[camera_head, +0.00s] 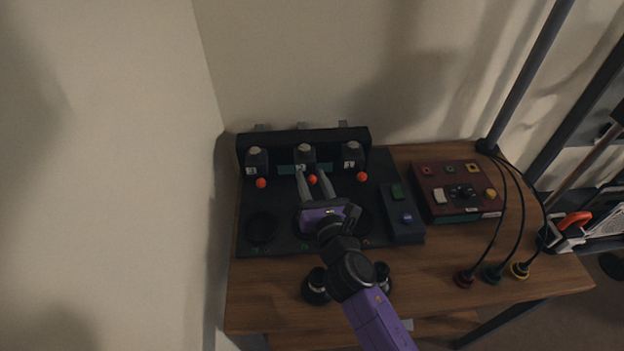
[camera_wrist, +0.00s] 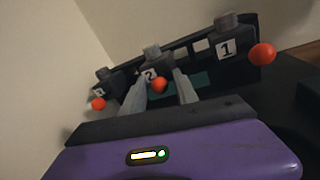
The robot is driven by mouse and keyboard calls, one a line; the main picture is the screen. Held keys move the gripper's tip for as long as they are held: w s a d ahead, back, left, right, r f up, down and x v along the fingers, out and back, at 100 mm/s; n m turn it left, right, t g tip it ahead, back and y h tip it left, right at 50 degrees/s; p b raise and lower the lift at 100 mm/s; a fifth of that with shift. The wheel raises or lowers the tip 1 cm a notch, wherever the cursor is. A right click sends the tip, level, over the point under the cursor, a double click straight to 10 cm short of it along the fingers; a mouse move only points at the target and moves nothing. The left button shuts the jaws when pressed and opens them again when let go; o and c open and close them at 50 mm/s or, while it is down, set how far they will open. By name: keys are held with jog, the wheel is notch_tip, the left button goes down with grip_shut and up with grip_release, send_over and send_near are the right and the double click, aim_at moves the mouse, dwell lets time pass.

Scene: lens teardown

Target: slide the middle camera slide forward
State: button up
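The middle camera slide (camera_head: 304,154) is a dark block with a grey top cap, flanked by two similar slides against the black back bar. In the wrist view the middle slide (camera_wrist: 150,70) carries the label 2. An orange-red ball knob (camera_wrist: 159,85) sits at its front; it also shows in the head view (camera_head: 312,180). My gripper (camera_head: 311,173) reaches over the board with its two grey fingers apart, one on each side of this knob. In the wrist view my gripper (camera_wrist: 160,76) shows some gap beside the knob. Contact with the slide cannot be told.
The left slide (camera_head: 257,161) and right slide (camera_head: 352,155) stand close on both sides, each with an orange-red knob. A dark red control box (camera_head: 433,205) and hanging cables are to the right. Two black round pieces (camera_head: 315,287) stand near my arm on the wooden table (camera_head: 260,310).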

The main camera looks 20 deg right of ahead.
grip_shut()
dwell(1.2)
